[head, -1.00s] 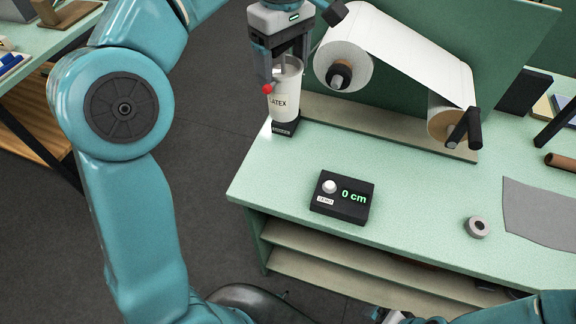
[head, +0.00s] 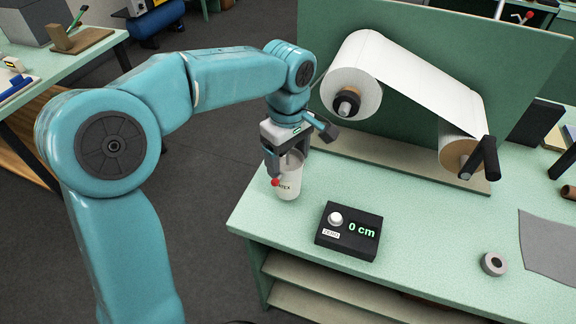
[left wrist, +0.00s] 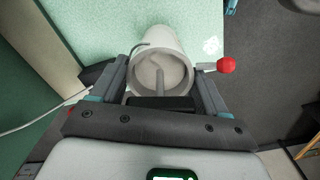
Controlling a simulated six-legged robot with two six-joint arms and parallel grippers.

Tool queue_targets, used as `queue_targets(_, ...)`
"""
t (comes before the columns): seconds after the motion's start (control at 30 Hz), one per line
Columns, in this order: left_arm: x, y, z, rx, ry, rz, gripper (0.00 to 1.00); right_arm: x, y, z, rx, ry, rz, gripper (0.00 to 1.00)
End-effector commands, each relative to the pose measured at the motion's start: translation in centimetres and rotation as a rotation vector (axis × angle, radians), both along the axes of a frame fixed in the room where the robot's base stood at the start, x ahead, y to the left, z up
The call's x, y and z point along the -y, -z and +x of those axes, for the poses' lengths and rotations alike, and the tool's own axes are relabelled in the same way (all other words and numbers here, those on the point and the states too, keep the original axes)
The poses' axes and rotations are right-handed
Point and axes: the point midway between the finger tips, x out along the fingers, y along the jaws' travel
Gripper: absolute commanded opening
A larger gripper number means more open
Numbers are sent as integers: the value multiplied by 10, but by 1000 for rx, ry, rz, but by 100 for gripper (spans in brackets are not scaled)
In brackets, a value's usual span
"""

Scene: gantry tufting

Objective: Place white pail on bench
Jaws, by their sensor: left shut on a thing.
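The white pail (head: 289,187) has dark lettering, partly covered, and stands upright at the bench's left end. My left gripper (head: 289,160) comes down from above and is shut on the pail, one finger on each side. In the left wrist view, the pail (left wrist: 160,50) sits between the fingers (left wrist: 160,82), its round opening showing pale contents and a grey rod. A red ball on a short stem is beside it. The pail is over the green bench (head: 420,215), close to its left edge; I cannot tell whether its bottom touches. My right gripper is out of view.
A black box reading "0 cm" (head: 348,232) lies right of the pail. A white roll (head: 353,92) on a green panel stands behind. A grey tape ring (head: 493,263) and a grey sheet (head: 552,245) lie further right. The bench between box and roll is clear.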

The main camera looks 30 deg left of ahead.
Motion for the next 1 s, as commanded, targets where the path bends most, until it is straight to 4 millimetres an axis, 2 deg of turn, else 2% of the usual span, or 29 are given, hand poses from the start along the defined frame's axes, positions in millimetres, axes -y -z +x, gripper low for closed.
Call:
queue_targets(0.1,0,20,1,-2,0,0,0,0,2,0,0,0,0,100)
queue_targets(0.2,0,28,1,-1,-1,0,0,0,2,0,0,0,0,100)
queue_targets(0.57,0,32,1,1,0,0,0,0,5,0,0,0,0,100)
queue_targets(0.6,0,33,1,-1,0,0,78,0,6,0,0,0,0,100)
queue_targets(0.67,0,32,1,-1,0,0,97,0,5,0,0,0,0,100)
queue_targets(0.7,0,32,1,-1,0,0,100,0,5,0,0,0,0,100)
queue_targets(0.9,0,31,1,-1,0,0,100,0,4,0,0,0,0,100)
queue_targets(1.0,0,25,2,1,0,0,100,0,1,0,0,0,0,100)
